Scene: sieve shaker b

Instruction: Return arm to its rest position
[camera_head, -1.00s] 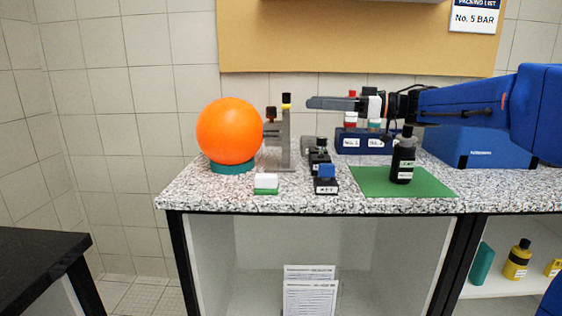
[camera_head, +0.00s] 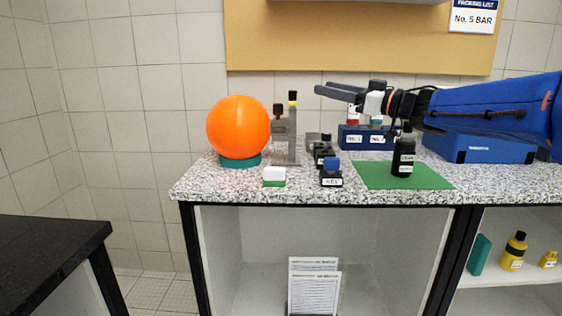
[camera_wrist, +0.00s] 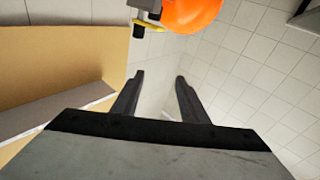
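My gripper (camera_head: 335,92) is stretched out to the left above the back of the speckled counter (camera_head: 230,186), in front of the lower edge of the tan board. In the wrist view my gripper (camera_wrist: 158,82) shows two dark fingers spread apart with nothing between them. The blue arm comes in from the right side of the head view. The orange ball (camera_head: 238,127) sits on a teal ring at the counter's left; its edge shows at the top of the wrist view (camera_wrist: 190,14).
A black bottle (camera_head: 403,155) stands on a green mat (camera_head: 370,177). A blue labelled rack (camera_head: 352,138) and a blue box (camera_head: 480,147) stand behind. A grey stand (camera_head: 293,145), a small white-green block (camera_head: 274,176) and dark labelled holders (camera_head: 331,179) stand left of the mat.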

